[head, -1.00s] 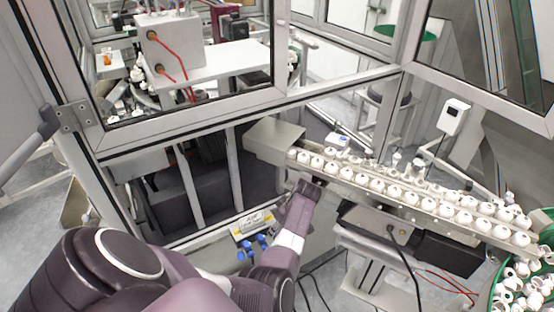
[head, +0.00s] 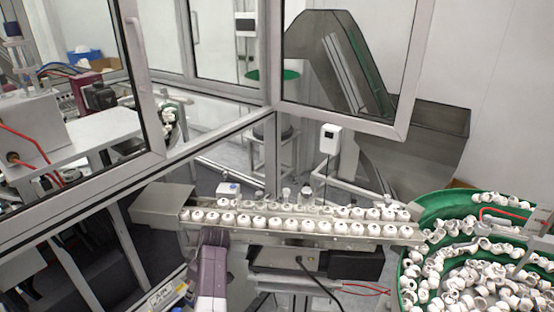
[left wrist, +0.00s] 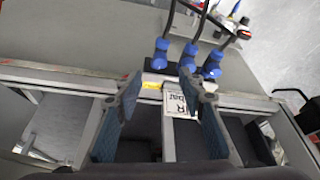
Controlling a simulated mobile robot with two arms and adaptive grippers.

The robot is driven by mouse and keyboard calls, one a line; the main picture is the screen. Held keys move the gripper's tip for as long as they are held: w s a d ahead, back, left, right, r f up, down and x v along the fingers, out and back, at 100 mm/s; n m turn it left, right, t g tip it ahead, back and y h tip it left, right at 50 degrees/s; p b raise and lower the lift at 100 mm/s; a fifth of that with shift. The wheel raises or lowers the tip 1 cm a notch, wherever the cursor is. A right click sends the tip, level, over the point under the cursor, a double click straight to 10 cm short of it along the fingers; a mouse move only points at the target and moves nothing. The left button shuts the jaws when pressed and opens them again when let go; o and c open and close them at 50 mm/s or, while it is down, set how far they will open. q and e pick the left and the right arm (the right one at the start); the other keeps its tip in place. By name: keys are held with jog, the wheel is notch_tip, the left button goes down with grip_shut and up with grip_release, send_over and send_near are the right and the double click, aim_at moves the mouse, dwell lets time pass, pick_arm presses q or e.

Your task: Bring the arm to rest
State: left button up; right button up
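My left arm (head: 210,265) shows in the head view as a purple and white link at the bottom, just in front of the cap track. Its gripper cannot be made out in that view. In the left wrist view my left gripper (left wrist: 159,88) has its two blue-padded fingers spread apart, with nothing held between them. Beyond the fingers are a grey metal frame bar (left wrist: 60,75), blue cable connectors (left wrist: 161,53) and a white label (left wrist: 181,105). My right gripper is in neither view.
A metal track (head: 330,238) carries a row of white caps (head: 292,225). A green bowl (head: 438,212) full of white parts stands at the right. A framed glass enclosure (head: 350,70) stands behind the track. A dark box (head: 345,264) sits below the track.

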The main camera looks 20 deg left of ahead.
pick_arm(q)
jog(key=s+d+f+m+t+h+b, duration=0.15)
jog(key=s+d+f+m, duration=0.3)
jog(key=f, duration=0.55)
jog(key=s+d+f+m+b, duration=0.25)
jog(key=s+f+m, duration=0.2)
jog(key=f, duration=0.55)
jog(key=s+d+f+m+b, duration=0.1)
jog(key=s+d+f+m, duration=0.35)
jog(key=f, duration=0.65)
jog(key=s+d+f+m+h, duration=0.1)
jog(key=s+f, duration=0.3)
jog(key=s, duration=0.6)
jog(key=s+d+f+m+h+b, duration=0.1)
jog(key=s+d+f+m, duration=0.2)
jog(key=s, duration=0.7)
jog(key=s+d+f+m+h+b, duration=0.1)
jog(key=s+d+f+m, duration=0.2)
jog(key=s+f, duration=0.3)
jog(key=s, duration=0.5)
jog(key=shift+d, duration=0.3)
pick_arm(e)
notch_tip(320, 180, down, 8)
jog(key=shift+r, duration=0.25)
pick_arm(q)
jog(key=shift+f+g, duration=0.1)
jog(key=shift+g, duration=0.15)
jog(key=shift+c, duration=1.1)
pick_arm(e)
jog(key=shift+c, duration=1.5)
